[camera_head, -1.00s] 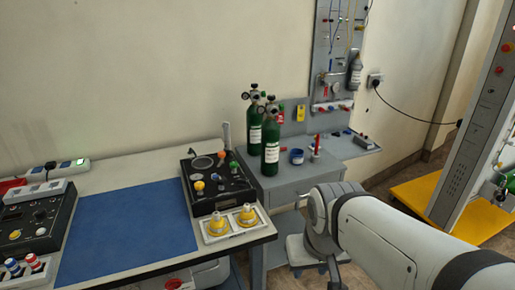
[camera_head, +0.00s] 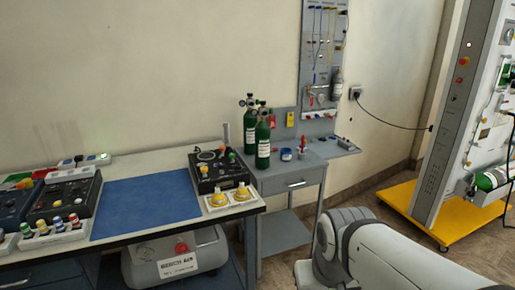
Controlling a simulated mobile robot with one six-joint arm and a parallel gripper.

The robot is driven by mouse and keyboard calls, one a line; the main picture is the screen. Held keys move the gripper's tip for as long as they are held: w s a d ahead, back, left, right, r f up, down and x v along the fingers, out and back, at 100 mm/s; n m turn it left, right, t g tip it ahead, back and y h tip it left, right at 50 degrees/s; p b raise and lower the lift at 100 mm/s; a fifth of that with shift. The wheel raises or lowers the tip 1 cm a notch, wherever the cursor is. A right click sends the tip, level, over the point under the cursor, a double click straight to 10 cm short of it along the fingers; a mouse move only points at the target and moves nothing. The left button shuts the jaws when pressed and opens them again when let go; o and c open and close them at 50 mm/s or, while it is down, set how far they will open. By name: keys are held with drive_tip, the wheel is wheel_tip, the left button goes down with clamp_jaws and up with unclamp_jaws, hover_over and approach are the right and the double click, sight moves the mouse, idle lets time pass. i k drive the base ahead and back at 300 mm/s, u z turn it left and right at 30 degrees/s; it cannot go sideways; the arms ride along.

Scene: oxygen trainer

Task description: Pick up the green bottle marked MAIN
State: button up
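Two dark green bottles with valves and white labels stand upright close together on the grey side table. The front one (camera_head: 263,143) is nearer to me, and the rear one (camera_head: 251,118) stands just behind it to the left. Another green bottle (camera_head: 490,180) lies on its side at the right edge, on the tall grey panel unit. The label writing is too small to read, so I cannot tell which bottle is marked MAIN. My arm shows at the lower right, but my gripper is out of view.
The grey side table (camera_head: 292,178) also holds a blue cup (camera_head: 286,154) and a red-topped item. Left of it is a bench with a blue mat (camera_head: 145,205), a black control box (camera_head: 220,171) and yellow fittings. The tall panel unit stands on a yellow base (camera_head: 425,225).

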sight(262, 128)
drive_tip(key=z, duration=0.6)
drive_tip(key=i, duration=1.3)
drive_tip(key=z, duration=0.25)
drive_tip(key=i, duration=1.25)
drive_tip(key=u, duration=1.1)
drive_tip(key=i, duration=0.55)
drive_tip(key=u, duration=0.4)
